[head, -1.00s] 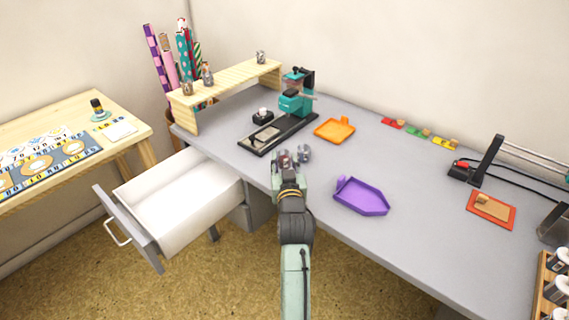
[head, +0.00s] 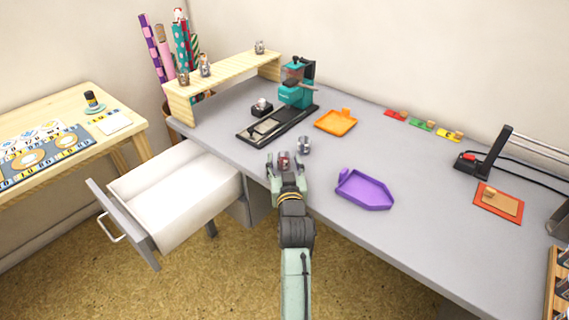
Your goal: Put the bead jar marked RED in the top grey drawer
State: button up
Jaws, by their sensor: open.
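My gripper (head: 284,161) is over the front part of the grey desk with its fingers apart. A small jar with reddish contents (head: 284,159) shows between the fingertips; its label is too small to read, and I cannot tell whether the fingers touch it. A second small jar (head: 304,146), greyish, stands just right of the gripper. The top grey drawer (head: 126,228) is pulled out at the desk's left end, and its white inside looks empty.
A teal press (head: 296,84) stands at the back. Open floor lies before the drawer.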

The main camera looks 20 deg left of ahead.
jog(key=shift+s+d+f+b, duration=0.1)
jog(key=shift+s+d+b, duration=0.05)
jog(key=shift+s+b, duration=0.2)
jog(key=r+b+v, duration=0.1)
jog(key=b+v, duration=0.1)
jog(key=v, duration=0.8)
jog(key=shift+b, duration=0.3)
